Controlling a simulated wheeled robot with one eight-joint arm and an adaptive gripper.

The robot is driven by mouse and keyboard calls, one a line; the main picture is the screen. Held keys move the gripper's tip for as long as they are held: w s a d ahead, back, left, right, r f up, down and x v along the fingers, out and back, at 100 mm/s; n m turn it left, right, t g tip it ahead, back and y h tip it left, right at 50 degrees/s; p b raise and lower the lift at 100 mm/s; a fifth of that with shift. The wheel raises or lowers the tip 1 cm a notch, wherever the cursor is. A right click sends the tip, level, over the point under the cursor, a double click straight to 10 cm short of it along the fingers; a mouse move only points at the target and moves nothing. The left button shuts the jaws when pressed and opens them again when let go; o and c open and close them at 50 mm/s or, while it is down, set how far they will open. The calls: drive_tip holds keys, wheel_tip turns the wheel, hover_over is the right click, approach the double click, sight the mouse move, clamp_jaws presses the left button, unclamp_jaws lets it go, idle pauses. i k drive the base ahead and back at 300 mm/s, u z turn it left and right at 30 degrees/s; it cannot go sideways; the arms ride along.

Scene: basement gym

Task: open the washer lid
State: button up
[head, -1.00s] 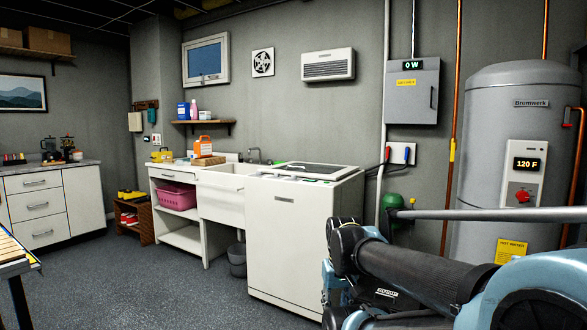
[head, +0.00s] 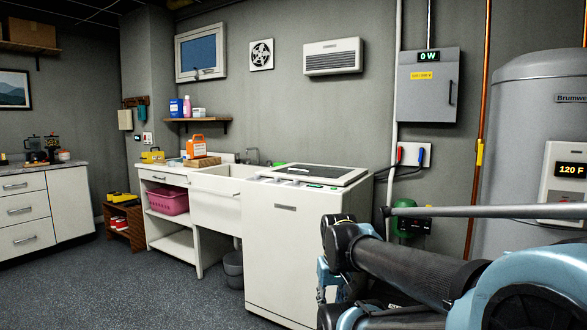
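The washer (head: 285,250) is a white top-loading box in the middle of the head view, to the right of the sink. Its lid (head: 318,174) lies shut and flat on top, a dark panel with a pale frame. A control strip with a small green light runs along the top's front edge. My arm reaches in from the right, and its dark end is in front of the washer's right side. My gripper (head: 328,285) shows only in part at the arm's lower end, apart from the lid and below it. Its fingers cannot be made out.
A white utility sink (head: 217,200) adjoins the washer on the left, with a pink basket (head: 168,201) on the shelf beyond. A grey bin (head: 233,268) stands beside the washer. A water heater (head: 520,130) is at the right. The floor (head: 130,285) in front at left is clear.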

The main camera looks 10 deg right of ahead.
sight(341, 176)
drive_tip(key=i, duration=1)
drive_tip(key=z, duration=0.05)
